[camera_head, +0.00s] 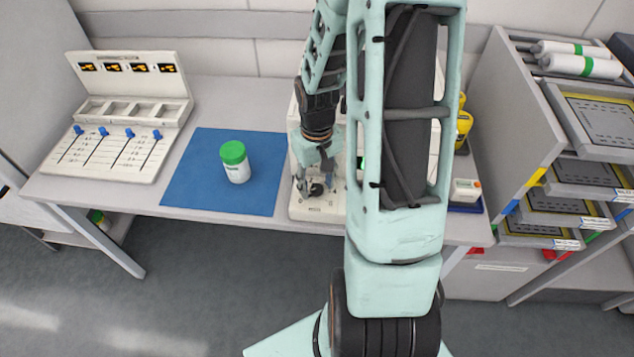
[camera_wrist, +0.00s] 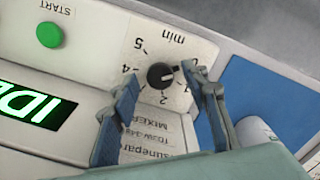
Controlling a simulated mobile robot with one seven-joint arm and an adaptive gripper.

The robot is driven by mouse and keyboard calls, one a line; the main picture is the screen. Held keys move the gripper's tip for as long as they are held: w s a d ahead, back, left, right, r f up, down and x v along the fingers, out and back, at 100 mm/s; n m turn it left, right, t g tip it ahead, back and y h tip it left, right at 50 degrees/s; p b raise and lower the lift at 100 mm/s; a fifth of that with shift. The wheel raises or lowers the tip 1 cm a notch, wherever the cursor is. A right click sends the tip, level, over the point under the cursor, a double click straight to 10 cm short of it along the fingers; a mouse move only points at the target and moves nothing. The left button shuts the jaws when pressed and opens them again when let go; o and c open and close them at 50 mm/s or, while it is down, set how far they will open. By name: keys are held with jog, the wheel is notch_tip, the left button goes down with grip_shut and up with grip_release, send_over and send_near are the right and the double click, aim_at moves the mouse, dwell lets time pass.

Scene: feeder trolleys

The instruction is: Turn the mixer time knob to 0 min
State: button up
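The mixer time knob (camera_wrist: 161,76) is a small black dial with a light pointer mark, on the white mixer panel (camera_wrist: 205,50). In the wrist view the mark points right, toward one fingertip. The numbers 5, 4 and 2 show on the dial; the 0 is not readable, and the fingers cover part of the scale. My gripper (camera_wrist: 161,74) is open, with one blue-grey finger on each side of the knob and visible gaps to it. In the head view my gripper (camera_head: 318,180) is low at the front of the mixer (camera_head: 305,209), partly behind my arm.
A green START button (camera_wrist: 49,34) and a lit green display (camera_wrist: 35,108) are on the panel. A white jar with green lid (camera_head: 236,165) stands on the blue mat (camera_head: 190,180) left of the mixer. A slider console (camera_head: 115,155) is farther left. A tray rack (camera_head: 505,130) stands right.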

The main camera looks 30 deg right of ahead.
aim_at(317, 188)
notch_tip(317, 188, up, 12)
dwell(0.7)
dwell(0.4)
